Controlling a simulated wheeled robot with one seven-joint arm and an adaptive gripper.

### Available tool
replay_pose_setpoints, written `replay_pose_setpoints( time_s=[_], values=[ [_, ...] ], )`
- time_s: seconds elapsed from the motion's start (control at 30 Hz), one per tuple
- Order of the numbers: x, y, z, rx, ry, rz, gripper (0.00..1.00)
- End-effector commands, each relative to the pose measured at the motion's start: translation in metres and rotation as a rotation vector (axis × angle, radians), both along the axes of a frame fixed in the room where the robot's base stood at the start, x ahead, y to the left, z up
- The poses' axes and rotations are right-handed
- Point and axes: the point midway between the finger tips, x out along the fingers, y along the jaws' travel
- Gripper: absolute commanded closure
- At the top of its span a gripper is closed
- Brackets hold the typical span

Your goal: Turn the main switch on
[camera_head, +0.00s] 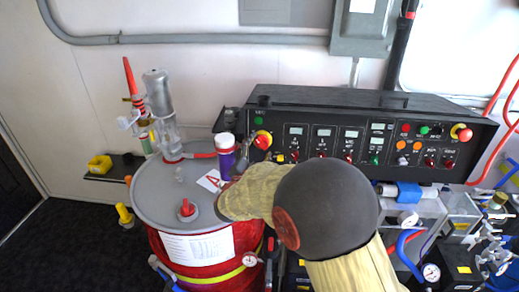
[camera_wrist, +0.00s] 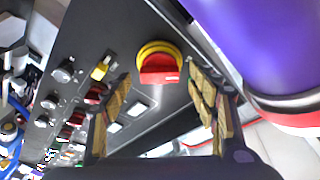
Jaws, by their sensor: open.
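The main switch is a red rotary knob on a yellow ring at the left end of the black control panel (camera_head: 335,104). The switch (camera_head: 262,140) shows in the head view just beyond my arm. In the wrist view the switch (camera_wrist: 160,67) lies ahead of and between the fingertips, with its red handle lying roughly across the picture. My gripper (camera_wrist: 162,100) is open, its ribbed tan fingers apart on either side of the knob's line, and no contact with the knob is visible. In the head view my arm hides most of the gripper.
A purple bottle (camera_head: 225,158) stands on the grey drum (camera_head: 155,200), close to the gripper; the bottle fills the wrist view's upper right (camera_wrist: 265,45). Other knobs and displays line the panel. A red emergency button (camera_head: 462,133) is at its right end.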

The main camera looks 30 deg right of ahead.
Motion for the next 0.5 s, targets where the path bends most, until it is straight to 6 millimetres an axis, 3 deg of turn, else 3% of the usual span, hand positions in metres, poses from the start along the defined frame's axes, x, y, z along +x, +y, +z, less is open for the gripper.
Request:
replay_pose_setpoints(
  time_s=[0.4, 0.5],
  values=[
    [0.0077, -0.008, 0.0, -0.001, 0.001, 0.0, 0.41],
    [0.0076, -0.0079, -0.0001, -0.001, 0.001, 0.0, 0.46]
  ],
)
